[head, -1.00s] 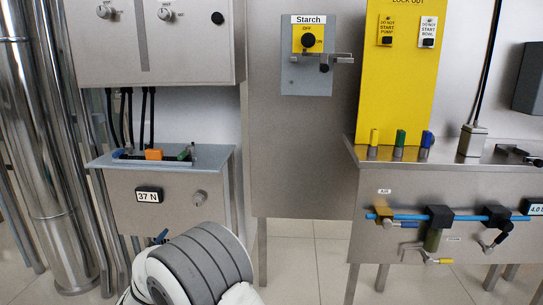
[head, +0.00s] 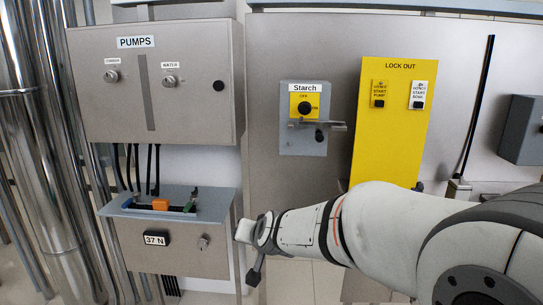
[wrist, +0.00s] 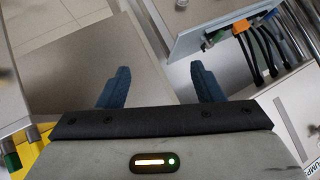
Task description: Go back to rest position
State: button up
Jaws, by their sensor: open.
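My arm reaches in from the right edge of the head view, white with dark joints. Its end points left, in front of the metal wall panels and near the 37 N box (head: 185,262). In the wrist view, my gripper (wrist: 160,84) has two blue fingers spread apart with nothing between them. Behind the fingers are a grey metal panel and the floor. In the head view the fingers are too small to make out clearly.
The PUMPS cabinet (head: 200,100) is at left, above a tray (head: 125,206) with an orange connector (head: 160,204) and black cables. The Starch switch box (head: 303,140) and yellow LOCK OUT board (head: 395,150) are on the wall behind my arm. Steel pipes (head: 35,130) stand at far left.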

jog(key=s+d+r+g+h+p, duration=0.2)
jog(key=s+d+r+g+p, duration=0.1)
jog(key=s+d, duration=0.7)
jog(key=s+d+r+n+g+h+p, duration=0.1)
jog(key=s+d+r+g+p, duration=0.3)
jog(key=s, duration=1)
jog(key=d+r+h+p, duration=0.1)
jog(key=d+r+p, duration=0.1)
jog(key=d+p, duration=0.2)
jog(key=shift+s+d, duration=0.35)
jog(key=shift+d, duration=0.5)
jog(key=shift+r, duration=0.15)
